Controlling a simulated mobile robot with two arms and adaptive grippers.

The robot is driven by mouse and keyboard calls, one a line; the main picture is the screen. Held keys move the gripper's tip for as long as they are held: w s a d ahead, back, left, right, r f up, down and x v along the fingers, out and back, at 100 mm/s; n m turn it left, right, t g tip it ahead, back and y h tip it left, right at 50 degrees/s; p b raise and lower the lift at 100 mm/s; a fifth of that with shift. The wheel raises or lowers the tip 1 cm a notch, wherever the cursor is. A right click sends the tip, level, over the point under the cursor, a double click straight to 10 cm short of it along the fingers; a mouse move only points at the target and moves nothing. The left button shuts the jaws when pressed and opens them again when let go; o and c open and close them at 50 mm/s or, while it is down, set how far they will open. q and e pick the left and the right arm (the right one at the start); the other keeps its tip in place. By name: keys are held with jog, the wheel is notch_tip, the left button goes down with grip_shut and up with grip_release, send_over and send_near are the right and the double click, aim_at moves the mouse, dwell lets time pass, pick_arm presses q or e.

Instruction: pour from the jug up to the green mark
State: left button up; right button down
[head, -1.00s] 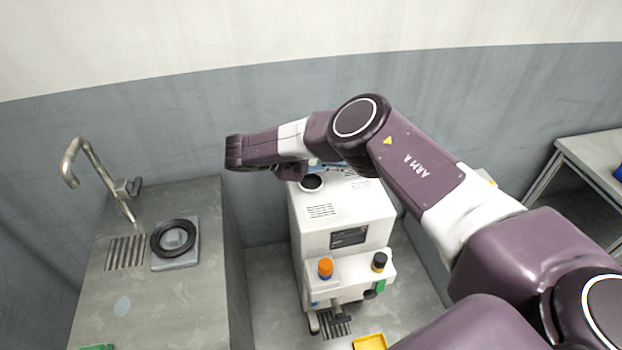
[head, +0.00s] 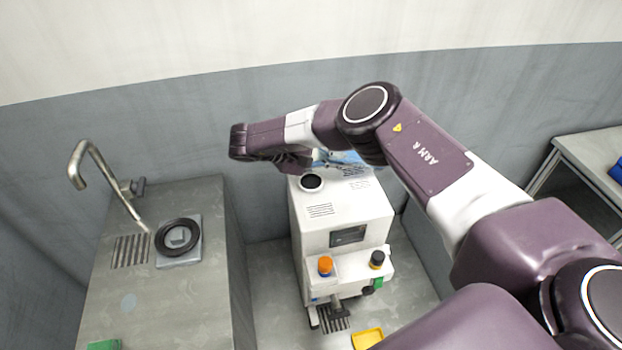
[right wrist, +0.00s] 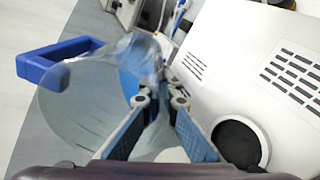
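A clear jug with a blue handle (right wrist: 62,62) is in the right wrist view, tilted. Its see-through body (right wrist: 85,105) reaches between my right gripper's blue-padded fingers (right wrist: 161,100), which are closed in on it. In the head view part of the jug (head: 345,158) shows blue behind my right arm, above the back of the white machine. My right gripper (head: 303,160) there is partly hidden by its own wrist. A dark round opening (head: 311,182) is in the machine's top, near the gripper; it also shows in the right wrist view (right wrist: 238,143). The liquid level is unclear.
The white machine (head: 345,212) has an orange knob (head: 325,265) and a black knob (head: 377,259) in front. A grey counter (head: 200,290) with a tap (head: 100,170) and a black ring (head: 177,236) stands left. A yellow tray (head: 367,339) lies on the floor.

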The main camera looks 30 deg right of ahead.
jog(key=shift+r+y+p, duration=0.6)
jog(key=shift+r+p, duration=0.05)
jog(key=shift+p, duration=0.65)
jog(key=shift+r+p, duration=0.1)
jog(key=shift+p, duration=0.2)
jog(key=shift+r+p, duration=1.05)
jog(key=shift+r, duration=0.4)
jog(key=shift+w+a+f+t+y+p, duration=0.15)
jog(key=shift+t+y+p, duration=0.1)
jog(key=shift+y+p, duration=0.45)
jog(key=shift+s+a+f+t+y+p, duration=0.15)
jog(key=shift+t+y+p, duration=0.1)
jog(key=shift+y+p, duration=0.45)
jog(key=shift+w+p, duration=0.1)
jog(key=shift+p, duration=0.25)
jog(key=shift+a+f+y, duration=0.1)
jog(key=shift+a+y, duration=0.05)
jog(key=shift+y, duration=0.25)
